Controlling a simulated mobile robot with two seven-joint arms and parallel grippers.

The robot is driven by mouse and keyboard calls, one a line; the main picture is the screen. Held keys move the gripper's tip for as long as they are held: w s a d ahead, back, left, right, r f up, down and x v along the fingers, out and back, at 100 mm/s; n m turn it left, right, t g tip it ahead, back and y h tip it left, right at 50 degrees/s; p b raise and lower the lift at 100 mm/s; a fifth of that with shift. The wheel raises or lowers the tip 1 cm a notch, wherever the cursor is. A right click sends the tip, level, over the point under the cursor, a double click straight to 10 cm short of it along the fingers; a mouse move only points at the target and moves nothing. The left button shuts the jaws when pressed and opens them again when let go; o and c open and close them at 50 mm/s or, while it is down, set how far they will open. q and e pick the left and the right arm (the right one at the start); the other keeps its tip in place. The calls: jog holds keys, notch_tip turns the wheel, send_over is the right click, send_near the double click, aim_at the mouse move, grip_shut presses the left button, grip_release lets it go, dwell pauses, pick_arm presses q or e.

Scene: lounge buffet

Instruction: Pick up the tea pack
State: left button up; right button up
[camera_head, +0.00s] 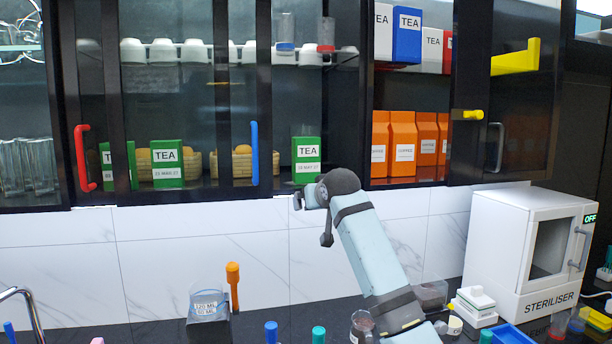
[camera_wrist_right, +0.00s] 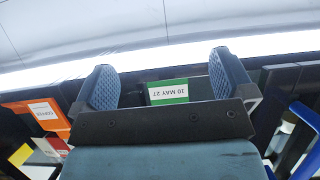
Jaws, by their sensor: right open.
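A green tea pack (camera_head: 306,151) with white labels stands upright at the right end of the lower cabinet shelf. In the right wrist view its green front and upside-down "10 MAY 27" label (camera_wrist_right: 167,92) show in the gap between my fingers. My right gripper (camera_head: 310,203) is open at the shelf edge just below this pack; its palm hides part of the pack in the wrist view (camera_wrist_right: 163,78). I cannot tell whether the fingers reach around the pack. Two more green tea packs stand further left, one clear (camera_head: 167,153), one partly behind a door frame (camera_head: 118,165). My left gripper is out of view.
Orange coffee packs (camera_head: 403,135) stand right of the cabinet divider. A blue tea pack (camera_head: 407,35) is above them. A blue handle (camera_head: 254,152) is left of my gripper. A white steriliser (camera_head: 520,250) stands on the counter at right.

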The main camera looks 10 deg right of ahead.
send_near(308, 153)
jog(key=s, duration=0.1)
jog(key=shift+m, duration=0.3)
jog(key=x, duration=0.2)
jog(key=p+x, duration=0.1)
jog(key=x, duration=0.4)
jog(key=shift+w+d+r+p, duration=0.1)
jog(key=shift+w+r+p, duration=0.15)
jog(key=shift+p, duration=0.15)
jog(key=shift+w+f, duration=0.3)
jog(key=shift+w, duration=0.15)
jog(key=p+x, duration=0.2)
jog(key=x, duration=0.2)
jog(key=shift+w, duration=0.15)
jog(key=shift+w+f+p, duration=0.25)
jog(key=shift+w+p, duration=0.1)
jog(key=c, duration=0.9)
jog(key=shift+c, duration=0.2)
